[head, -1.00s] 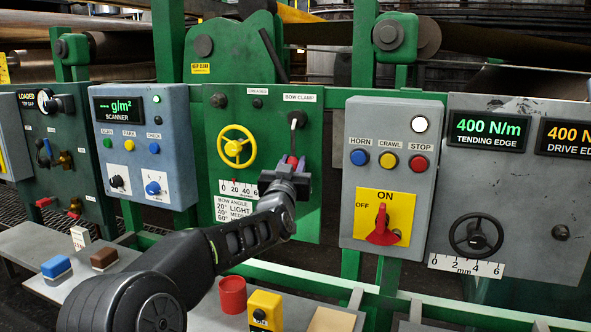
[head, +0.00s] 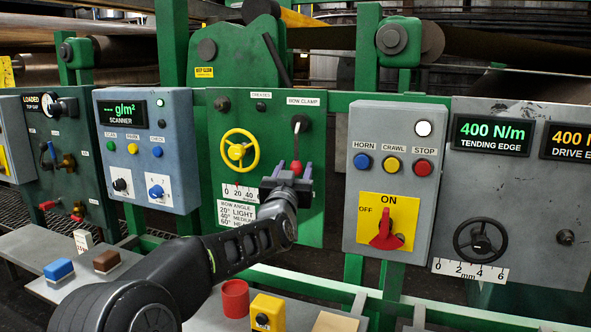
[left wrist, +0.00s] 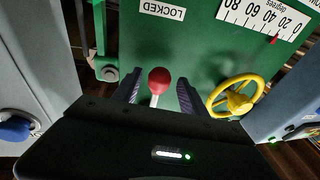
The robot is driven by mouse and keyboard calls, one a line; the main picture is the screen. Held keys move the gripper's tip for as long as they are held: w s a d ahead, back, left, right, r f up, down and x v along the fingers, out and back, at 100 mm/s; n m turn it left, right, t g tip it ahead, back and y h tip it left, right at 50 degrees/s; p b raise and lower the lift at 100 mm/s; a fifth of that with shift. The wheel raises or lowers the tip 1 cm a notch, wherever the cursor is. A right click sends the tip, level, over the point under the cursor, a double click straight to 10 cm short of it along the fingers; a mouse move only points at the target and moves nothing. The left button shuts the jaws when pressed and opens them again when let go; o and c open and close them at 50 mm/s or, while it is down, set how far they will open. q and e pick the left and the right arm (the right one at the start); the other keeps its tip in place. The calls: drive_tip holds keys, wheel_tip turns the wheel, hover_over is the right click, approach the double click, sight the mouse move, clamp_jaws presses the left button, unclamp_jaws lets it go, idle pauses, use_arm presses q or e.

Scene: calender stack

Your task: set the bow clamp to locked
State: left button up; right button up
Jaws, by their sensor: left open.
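The bow clamp lever (head: 299,140) hangs down from its pivot on the green panel (head: 265,115), under the BOW CLAMP label (head: 304,101). Its red knob (head: 296,167) shows just above my left gripper (head: 292,175). In the left wrist view the red knob (left wrist: 159,80) lies between the two open fingers, with a gap on each side. A LOCKED label (left wrist: 162,10) shows upside down on the panel beyond the knob. In the head view that label is hidden behind my gripper. My right gripper is not in view.
A yellow handwheel (head: 239,150) is left of the lever, above an angle scale. A blue-grey scanner box (head: 177,120) stands further left. A grey box with a red switch (head: 388,232) stands right. Below, a shelf carries a red cup (head: 235,298) and a yellow box (head: 267,312).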

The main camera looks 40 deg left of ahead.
use_arm(q)
drive_tip(key=b+v, duration=0.1)
drive_tip(key=v, duration=0.5)
drive_tip(key=shift+s, duration=0.2)
drive_tip(key=shift+d, duration=0.15)
